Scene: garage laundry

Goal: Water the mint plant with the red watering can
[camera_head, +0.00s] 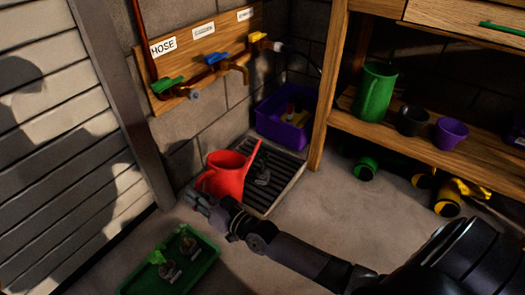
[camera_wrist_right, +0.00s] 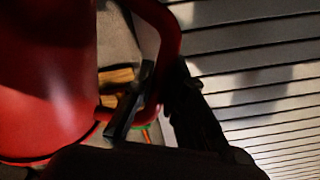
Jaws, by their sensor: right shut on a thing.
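The red watering can (camera_head: 228,176) is upright at the left edge of the floor grate, its spout pointing up and right. I cannot tell whether it touches the floor. My right gripper (camera_head: 205,202) is shut on its handle, on the can's left side. In the right wrist view the red handle (camera_wrist_right: 168,45) runs between the dark fingers (camera_wrist_right: 160,100), with the can's body (camera_wrist_right: 45,80) at left. Two small potted plants with tags, one at left (camera_head: 156,257) and one at right (camera_head: 187,242), stand in a green tray (camera_head: 208,264). Their tags are too small to read, so I cannot tell which is mint.
A dark floor grate (camera_head: 285,170) lies behind the can. A purple crate (camera_head: 285,128) stands behind it. Taps on a wooden board (camera_head: 205,60) hang on the wall. A wooden shelf (camera_head: 430,140) holds a green jug (camera_head: 376,92). Floor between can and tray is clear.

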